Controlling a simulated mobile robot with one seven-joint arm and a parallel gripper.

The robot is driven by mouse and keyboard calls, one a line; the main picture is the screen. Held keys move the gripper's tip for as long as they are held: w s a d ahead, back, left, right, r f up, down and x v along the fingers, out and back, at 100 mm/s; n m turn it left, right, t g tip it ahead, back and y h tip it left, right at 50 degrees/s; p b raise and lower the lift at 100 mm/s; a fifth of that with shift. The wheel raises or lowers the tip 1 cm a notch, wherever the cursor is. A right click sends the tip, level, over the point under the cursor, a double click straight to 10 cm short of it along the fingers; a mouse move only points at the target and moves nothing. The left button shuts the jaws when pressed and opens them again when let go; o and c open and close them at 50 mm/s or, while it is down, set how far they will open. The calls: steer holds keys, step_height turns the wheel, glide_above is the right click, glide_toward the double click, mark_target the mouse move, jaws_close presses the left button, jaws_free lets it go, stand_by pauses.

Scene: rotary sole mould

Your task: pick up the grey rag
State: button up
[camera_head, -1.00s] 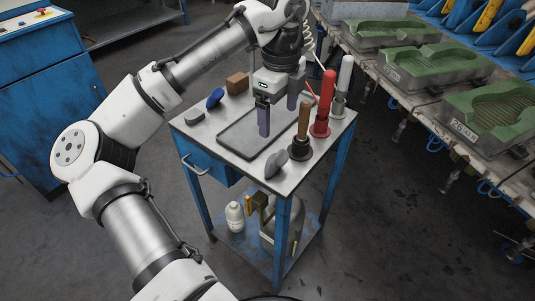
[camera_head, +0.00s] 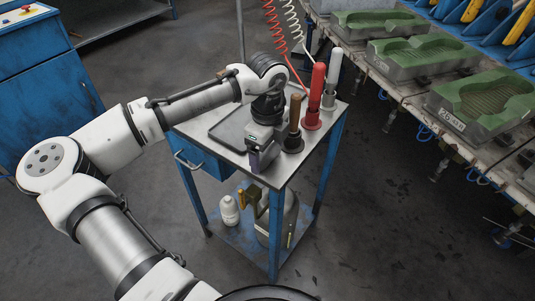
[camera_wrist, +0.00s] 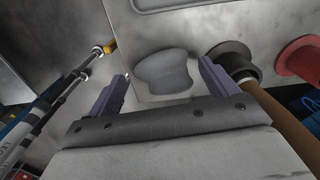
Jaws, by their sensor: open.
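A grey, waisted, soft-edged piece, which looks like the grey rag (camera_wrist: 163,73), lies flat on the steel top of the trolley (camera_wrist: 180,28), near its edge. My gripper (camera_wrist: 164,70) is open, its two purple fingers on either side of the rag in the wrist view. I cannot tell how far above it the fingertips are. In the head view, my gripper (camera_head: 257,161) is over the front corner of the trolley top and hides the rag.
A brown-handled tool (camera_head: 294,115) in a dark holder stands close to the gripper's right. A red one (camera_head: 315,88) and a white one (camera_head: 332,72) stand behind it. A shallow tray (camera_head: 228,128) lies behind. Green moulds (camera_head: 485,100) line the bench at right.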

steer(key=c, duration=1)
step_height(320, 180, up, 20)
stand_by(0.3)
steer(key=shift+o, duration=1.3)
steer(key=c, duration=0.3)
step_height(320, 180, up, 7)
steer(key=p, duration=1)
glide_above(268, 149)
